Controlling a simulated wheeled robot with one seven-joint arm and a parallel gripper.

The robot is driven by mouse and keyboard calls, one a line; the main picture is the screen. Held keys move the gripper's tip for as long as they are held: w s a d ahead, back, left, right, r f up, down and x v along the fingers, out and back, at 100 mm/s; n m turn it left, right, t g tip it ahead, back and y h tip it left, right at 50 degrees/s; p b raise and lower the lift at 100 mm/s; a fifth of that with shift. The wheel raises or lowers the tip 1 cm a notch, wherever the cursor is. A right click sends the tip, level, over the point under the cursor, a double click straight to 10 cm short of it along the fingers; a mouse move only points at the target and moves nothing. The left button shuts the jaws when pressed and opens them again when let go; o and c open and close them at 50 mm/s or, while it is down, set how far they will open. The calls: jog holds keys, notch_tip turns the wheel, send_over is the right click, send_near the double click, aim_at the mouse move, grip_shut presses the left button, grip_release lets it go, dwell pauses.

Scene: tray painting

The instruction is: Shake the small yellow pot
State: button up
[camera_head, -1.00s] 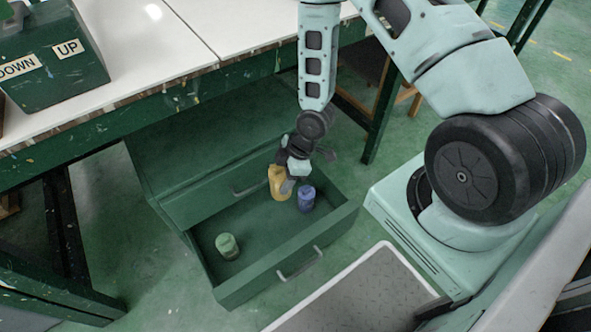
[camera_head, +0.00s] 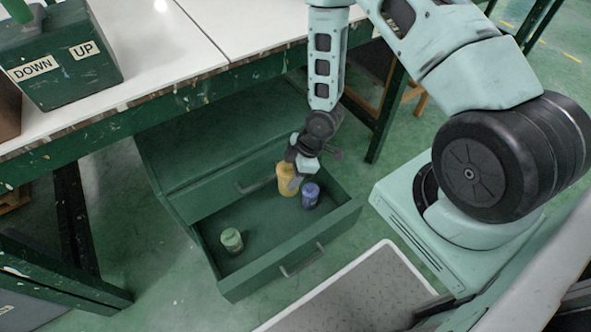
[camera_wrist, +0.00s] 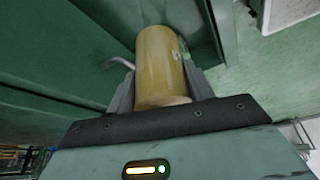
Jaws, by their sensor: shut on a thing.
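The small yellow pot (camera_head: 285,179) is in the open green drawer (camera_head: 268,278), towards its back right. My gripper (camera_head: 296,182) reaches down into the drawer and is shut on the yellow pot. In the wrist view the yellow pot (camera_wrist: 160,65) stands between the two grey fingers of my gripper (camera_wrist: 163,82), one on each side. Whether the pot's base touches the drawer floor is hard to tell.
A blue pot (camera_head: 310,196) stands just right of the yellow pot. A green pot (camera_head: 231,240) stands at the drawer's left end. Above is a white-topped table (camera_head: 170,50) with a green box (camera_head: 65,65) labelled DOWN and UP.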

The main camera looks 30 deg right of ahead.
jog(key=d+p, duration=0.2)
jog(key=d, duration=0.4)
jog(key=a+b, duration=0.1)
jog(key=a, duration=0.6)
jog(key=d+p, duration=0.2)
jog(key=d, duration=0.5)
jog(key=a, duration=0.7)
jog(key=shift+b, duration=0.4)
jog(key=d+p, duration=0.2)
jog(key=d, duration=0.5)
jog(key=a, duration=0.7)
jog(key=shift+b, duration=0.35)
jog(key=d+p, duration=0.2)
jog(key=d, duration=0.5)
jog(key=a, duration=0.7)
jog(key=shift+b, duration=0.4)
jog(key=shift+d+p, duration=0.35)
jog(key=shift+d, duration=1.3)
